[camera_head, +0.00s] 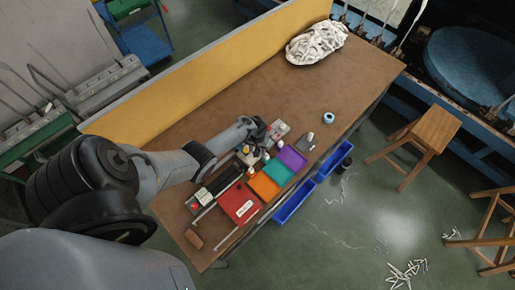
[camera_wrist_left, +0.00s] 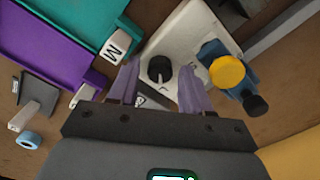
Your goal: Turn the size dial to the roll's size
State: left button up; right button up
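The size dial is a round black knob (camera_wrist_left: 160,69) with a pale pointer mark, on a light panel (camera_wrist_left: 190,32) in the left wrist view. My left gripper (camera_wrist_left: 160,78) is open, with one purplish finger on each side of the dial. I cannot tell whether the fingers touch it. I cannot make out the dial's size marks. A small blue and white ring-shaped roll (camera_head: 328,118) lies on the bench to the right; its size is not readable. My right gripper is not in view.
A white heap (camera_head: 316,43) lies at the bench's far end.

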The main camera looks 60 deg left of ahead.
pick_arm(q)
jog(key=shift+o, duration=0.2)
jog(key=shift+r, duration=0.25)
notch_tip(320, 180, up, 10)
jog(key=p, duration=0.3)
jog(key=shift+r+p, duration=0.15)
jog(key=shift+p, duration=0.15)
jog(key=shift+s, duration=0.15)
